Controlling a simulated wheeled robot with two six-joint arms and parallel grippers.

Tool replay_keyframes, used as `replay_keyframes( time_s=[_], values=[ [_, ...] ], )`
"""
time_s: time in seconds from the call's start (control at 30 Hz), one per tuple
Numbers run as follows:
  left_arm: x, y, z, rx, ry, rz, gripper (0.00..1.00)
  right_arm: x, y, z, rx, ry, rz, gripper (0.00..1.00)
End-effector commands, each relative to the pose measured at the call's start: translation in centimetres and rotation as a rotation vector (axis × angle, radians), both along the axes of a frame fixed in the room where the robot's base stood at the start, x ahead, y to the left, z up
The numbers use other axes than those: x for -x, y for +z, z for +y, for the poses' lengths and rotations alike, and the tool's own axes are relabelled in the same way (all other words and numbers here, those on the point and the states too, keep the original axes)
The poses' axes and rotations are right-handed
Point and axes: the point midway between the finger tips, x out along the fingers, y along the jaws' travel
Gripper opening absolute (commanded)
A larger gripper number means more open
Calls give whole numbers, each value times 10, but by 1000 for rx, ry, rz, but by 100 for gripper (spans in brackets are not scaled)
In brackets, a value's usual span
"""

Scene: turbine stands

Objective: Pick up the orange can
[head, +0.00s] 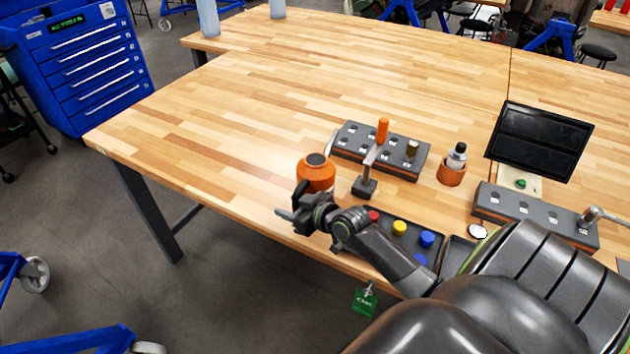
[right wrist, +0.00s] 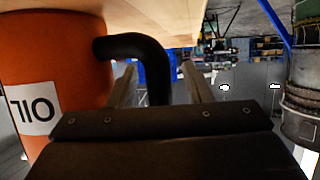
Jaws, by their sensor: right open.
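The orange can (head: 316,174) stands upright near the front edge of the wooden table, with a dark top. In the right wrist view the can (right wrist: 52,75) fills the left side, with a white label reading OIL. Its black curved handle (right wrist: 140,48) reaches out from the can and bends down between the two fingers. My right gripper (head: 291,210) is at the can's near left side in the head view. In the right wrist view the gripper (right wrist: 162,78) is open, its fingers on either side of the handle, not closed on it. My left gripper is not in view.
A grey block with an orange-handled tool (head: 382,131) stands behind the can. A small metal stand (head: 364,188) is close to its right. A dark tray with coloured caps (head: 400,228) lies beside my right arm. The table's left part is clear.

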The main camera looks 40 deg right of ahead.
Motion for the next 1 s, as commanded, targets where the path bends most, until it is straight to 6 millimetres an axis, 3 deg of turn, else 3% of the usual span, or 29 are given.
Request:
replay_keyframes(
  time_s=[0.27, 0.63, 1.0],
  values=[
    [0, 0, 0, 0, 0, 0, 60, -2, -1, 1, -1, 0, 0, 45],
    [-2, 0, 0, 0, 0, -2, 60, -2, -1, 0, 0, 0, 0, 0],
    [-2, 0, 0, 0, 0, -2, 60, -2, 1, 0, 1, 1, -2, 0]
  ],
)
